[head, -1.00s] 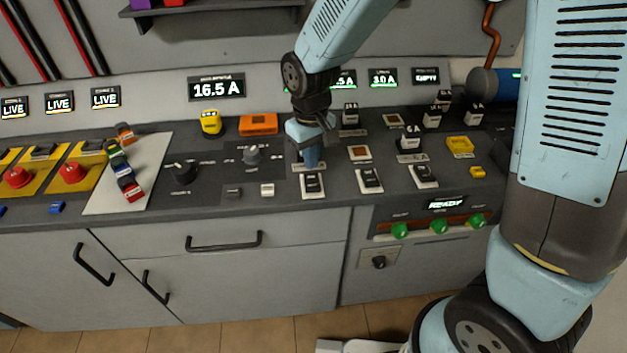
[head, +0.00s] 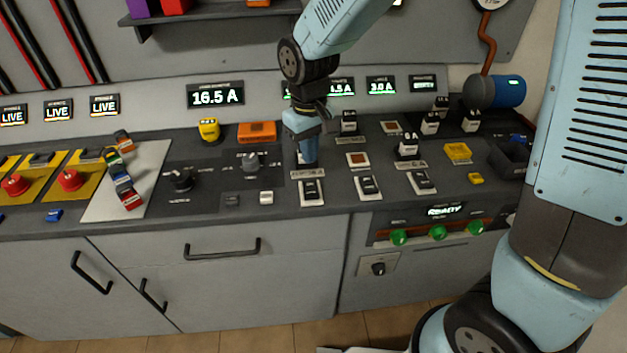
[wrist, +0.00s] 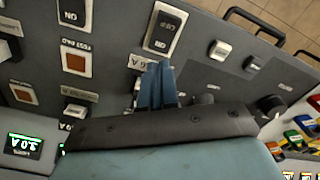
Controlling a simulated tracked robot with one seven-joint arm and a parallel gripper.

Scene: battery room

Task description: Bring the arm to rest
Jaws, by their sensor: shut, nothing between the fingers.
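My gripper (head: 308,158) hangs over the dark console top (head: 215,210), fingers pointing down, with its jaws shut and empty. It is just behind a black rocker switch on a white plate (head: 312,192). In the wrist view the closed blue fingers (wrist: 158,85) sit beside the same rocker switch (wrist: 163,30), over its label. I cannot tell whether the fingertips touch the panel. The slot behind the fingers is hidden by my gripper.
Nearby stand several fuse-like blocks (head: 409,146), an orange block (head: 257,132), a yellow block (head: 209,129) and rotary knobs (head: 182,180). A shelf (head: 215,20) juts from the wall above left. The floor in front is clear.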

